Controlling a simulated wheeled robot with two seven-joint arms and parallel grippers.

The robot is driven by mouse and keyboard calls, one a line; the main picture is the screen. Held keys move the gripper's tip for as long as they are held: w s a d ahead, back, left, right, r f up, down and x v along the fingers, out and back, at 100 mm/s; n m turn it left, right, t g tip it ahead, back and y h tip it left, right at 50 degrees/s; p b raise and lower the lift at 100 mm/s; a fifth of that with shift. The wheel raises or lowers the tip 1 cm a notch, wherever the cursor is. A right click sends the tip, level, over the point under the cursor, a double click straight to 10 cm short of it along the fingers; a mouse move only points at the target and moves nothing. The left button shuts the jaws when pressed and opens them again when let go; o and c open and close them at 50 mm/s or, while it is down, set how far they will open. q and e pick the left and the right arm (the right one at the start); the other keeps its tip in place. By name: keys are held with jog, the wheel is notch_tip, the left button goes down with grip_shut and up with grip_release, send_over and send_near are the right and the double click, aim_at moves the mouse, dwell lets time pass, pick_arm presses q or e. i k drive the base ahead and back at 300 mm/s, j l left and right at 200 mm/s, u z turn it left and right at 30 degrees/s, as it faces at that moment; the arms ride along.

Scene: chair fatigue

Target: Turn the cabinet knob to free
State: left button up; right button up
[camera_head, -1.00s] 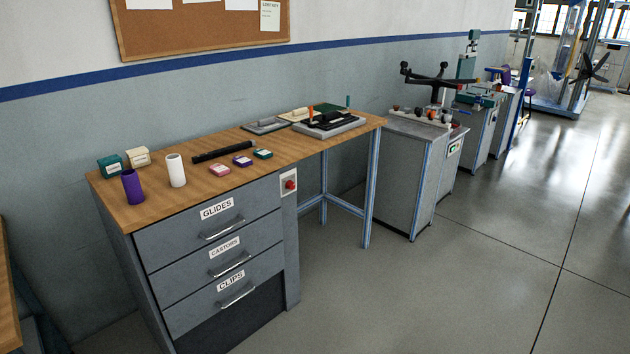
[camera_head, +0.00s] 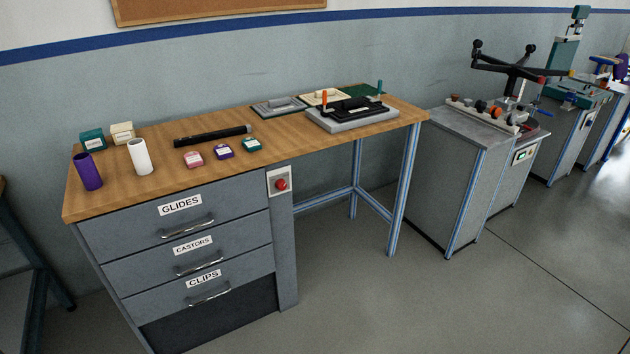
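A grey cabinet (camera_head: 108,244) stands under the left part of a wooden-topped bench. Its three drawers, labelled GLIDES (camera_head: 180,206), CASTORS (camera_head: 193,245) and CLIPS (camera_head: 203,278), look shut. A red knob (camera_head: 281,184) sits on a pale plate (camera_head: 279,174) to the right of the top drawer, just under the bench top. The knob's turned position is too small to tell. Neither of my grippers is in view.
The bench top (camera_head: 120,187) holds a purple cylinder (camera_head: 88,172), a white cylinder (camera_head: 140,157), small boxes, a black bar (camera_head: 212,135) and a grey fixture (camera_head: 350,116). A grey machine cabinet (camera_head: 433,183) stands right. The floor (camera_head: 380,310) in front is clear.

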aim_at(281, 184)
jog(key=i+l, duration=0.15)
jog(key=l, duration=0.2)
jog(key=i+l, duration=0.15)
jog(key=l, duration=0.2)
jog(key=i+l, duration=0.2)
jog(key=l, duration=0.2)
jog(key=i+l, duration=0.15)
jog(key=l, duration=0.2)
jog(key=i+l, duration=0.15)
jog(key=l, duration=0.2)
